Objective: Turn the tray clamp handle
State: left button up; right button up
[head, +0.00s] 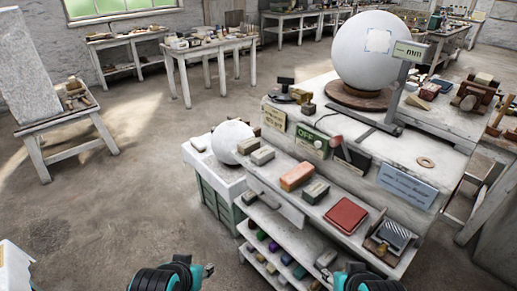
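I cannot tell for sure which part is the tray clamp handle. A dark lever with a red part (350,155) stands on the bench front, right of a green OFF panel (308,139). A small tray with a ridged grey block (389,239) sits at the right end of the front ledge. My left gripper (207,270), black and teal, shows at the bottom edge, left of the bench and apart from it. My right gripper (350,269) shows at the bottom, before the lower shelves. Both are mostly cut off, so their fingers cannot be read.
A large white sphere (370,48) rests on a round brown base on the bench (455,150). A smaller white sphere (229,139) sits on a green-sided cabinet at left. An orange block (296,176) and a red book-like pad (346,215) lie on the ledge. Open floor (130,200) is at left.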

aim_at(467, 104)
jog(key=z, duration=1.3)
jog(key=l, duration=0.2)
